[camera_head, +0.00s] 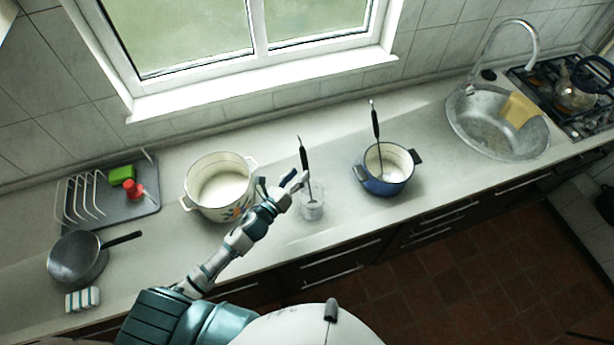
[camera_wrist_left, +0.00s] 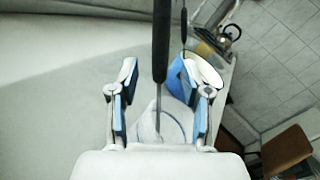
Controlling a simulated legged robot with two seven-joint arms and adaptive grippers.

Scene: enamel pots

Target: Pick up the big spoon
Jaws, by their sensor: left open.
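A spoon-like utensil with a long black handle (camera_head: 304,155) stands tilted in a clear glass (camera_head: 312,209) on the counter. A second black-handled utensil (camera_head: 375,122) stands in the blue pot (camera_head: 388,182); I cannot tell from the pictures which is bigger. Their lower ends are hard to make out. My left gripper (camera_head: 281,185) is open just left of the utensil in the glass. In the left wrist view, this utensil's black handle (camera_wrist_left: 160,45) shows between the two spread fingers, with the glass (camera_wrist_left: 172,130) below. I see no contact. My right gripper is not in view.
A white enamel pot (camera_head: 220,158) stands left of my left gripper. A dish rack (camera_head: 140,205), a frying pan (camera_head: 78,262) and a sponge (camera_head: 82,299) lie farther left. The sink (camera_head: 475,125) and stove (camera_head: 545,88) are at the right. Counter between glass and blue pot is clear.

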